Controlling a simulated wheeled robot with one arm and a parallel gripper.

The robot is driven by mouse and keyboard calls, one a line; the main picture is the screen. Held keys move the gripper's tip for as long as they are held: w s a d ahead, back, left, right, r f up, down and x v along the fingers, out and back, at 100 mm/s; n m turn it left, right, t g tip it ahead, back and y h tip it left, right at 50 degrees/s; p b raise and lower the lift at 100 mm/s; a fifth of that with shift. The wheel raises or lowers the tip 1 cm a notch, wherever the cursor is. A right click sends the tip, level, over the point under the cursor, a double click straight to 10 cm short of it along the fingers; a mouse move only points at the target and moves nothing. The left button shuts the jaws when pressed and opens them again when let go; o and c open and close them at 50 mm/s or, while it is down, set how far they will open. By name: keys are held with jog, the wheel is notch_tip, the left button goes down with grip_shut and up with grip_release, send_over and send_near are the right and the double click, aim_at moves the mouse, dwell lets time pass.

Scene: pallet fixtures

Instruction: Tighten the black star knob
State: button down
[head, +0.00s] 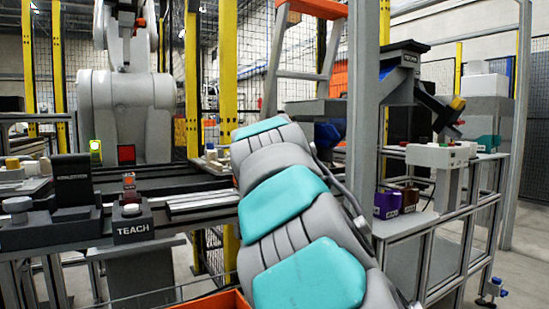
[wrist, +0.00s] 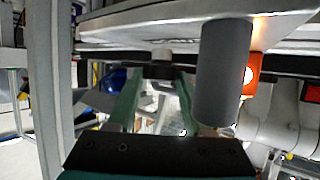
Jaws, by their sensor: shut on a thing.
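The black star knob (wrist: 158,72) appears in the wrist view as a small dark piece between my fingertips, below a pale stub under a light grey plate (wrist: 150,28). Its star shape cannot be made out. My gripper (wrist: 158,78) has its two green fingers on either side of this dark piece and is shut on it. In the head view my grey and teal arm covers the middle, and neither the gripper nor the knob can be seen there.
A dark grey cylinder (wrist: 224,75) hangs close to the right of my fingers. In the head view a grey post (head: 363,110) stands right beside my arm. A TEACH box (head: 133,224) sits left on the conveyor; a bench (head: 415,226) with small purple and brown boxes stands right.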

jog(key=shift+r+m+h+p, duration=0.2)
jog(key=shift+m+h+p, duration=0.3)
jog(key=shift+p, duration=0.45)
jog(key=shift+f, duration=0.1)
jog(key=shift+c, duration=1.5)
grip_release()
jog(key=v, duration=0.7)
jog(key=shift+s+a, duration=0.15)
jog(key=shift+s, duration=0.25)
